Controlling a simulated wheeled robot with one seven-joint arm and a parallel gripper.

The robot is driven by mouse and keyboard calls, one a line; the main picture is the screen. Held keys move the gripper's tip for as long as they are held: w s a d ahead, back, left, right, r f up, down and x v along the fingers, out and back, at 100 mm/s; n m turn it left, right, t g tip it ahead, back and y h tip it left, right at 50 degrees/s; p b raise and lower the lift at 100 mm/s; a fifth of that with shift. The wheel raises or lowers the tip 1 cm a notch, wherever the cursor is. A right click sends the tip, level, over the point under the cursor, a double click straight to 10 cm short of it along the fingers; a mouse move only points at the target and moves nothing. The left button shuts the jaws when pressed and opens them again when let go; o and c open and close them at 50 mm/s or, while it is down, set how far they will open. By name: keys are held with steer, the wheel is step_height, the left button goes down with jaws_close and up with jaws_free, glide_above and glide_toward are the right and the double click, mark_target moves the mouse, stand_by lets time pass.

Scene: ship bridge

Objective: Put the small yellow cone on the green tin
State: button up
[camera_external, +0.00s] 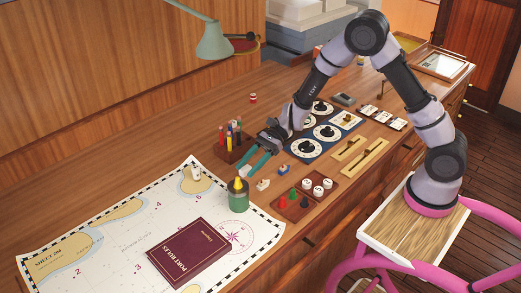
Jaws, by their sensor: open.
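The small yellow cone (238,184) stands upright, point up, at the top of the green tin (239,203). It appears to rest on the tin's top. The tin stands on the right part of the chart, near its edge. My gripper (251,171) has teal fingers, spread apart and empty. It is just above and to the right of the cone in the picture, fingers slanting down and left. Whether a finger touches the cone is too small to tell.
A wooden holder with pencils (231,150) stands behind the gripper. A cream block (263,185) and a blue block (283,169) lie to the right. A small tray (281,208) holds coloured pieces. A maroon book (188,253) lies on the chart (122,222). A lamp (214,42) overhangs the back.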

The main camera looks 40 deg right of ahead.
steer(key=v, duration=0.6)
steer(key=shift+d+r, duration=0.2)
steer(key=shift+d, duration=0.15)
steer(key=s+d+r+n+h, duration=0.4)
steer(key=s+d+r+n, duration=0.4)
steer(key=r, duration=0.4)
steer(key=s+d+r+n+t+h, duration=0.3)
steer(key=s+d+r, duration=0.1)
steer(key=s+d, duration=0.3)
steer(key=s+d+r+n+t+h, duration=0.3)
steer(key=s+d, duration=0.4)
steer(key=d, duration=0.4)
step_height(320, 180, up, 2)
steer(key=shift+s+d+r+t+h, duration=0.2)
steer(key=shift+s+d+t+h, duration=0.15)
steer(key=shift+t+h, duration=0.3)
